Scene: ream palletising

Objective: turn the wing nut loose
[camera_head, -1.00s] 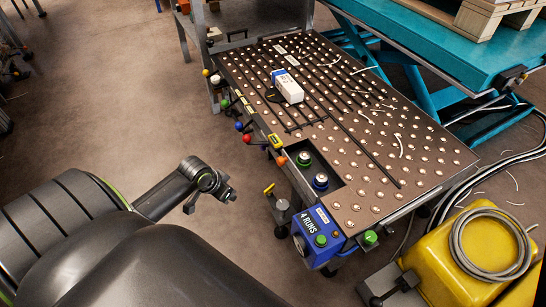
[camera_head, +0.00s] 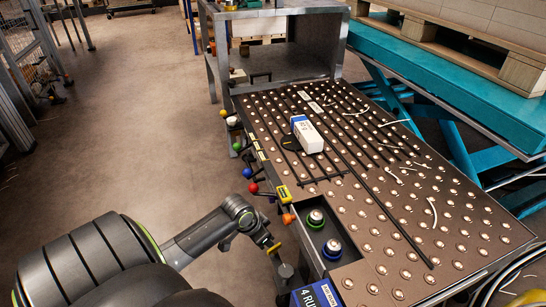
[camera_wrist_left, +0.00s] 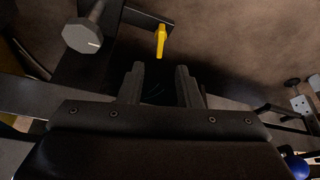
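A small yellow piece (camera_head: 273,248), shaped like a short lever or wing, sits by the table's near left side. In the left wrist view the yellow piece (camera_wrist_left: 160,41) is just beyond my fingertips; I cannot tell for sure that it is the wing nut. My left gripper (camera_head: 266,241) is close to it in the head view. In the wrist view the left gripper (camera_wrist_left: 160,82) has its two fingers apart, with nothing between them. The yellow piece lies ahead of the gap, apart from the fingers. My right gripper is not in view.
A grey faceted knob (camera_wrist_left: 83,36) is left of the yellow piece; the head view shows a grey knob (camera_head: 286,271) too. The studded table (camera_head: 385,235) carries a white-and-blue ream (camera_head: 307,134). Coloured ball knobs, such as a red one (camera_head: 253,187), line its left edge.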

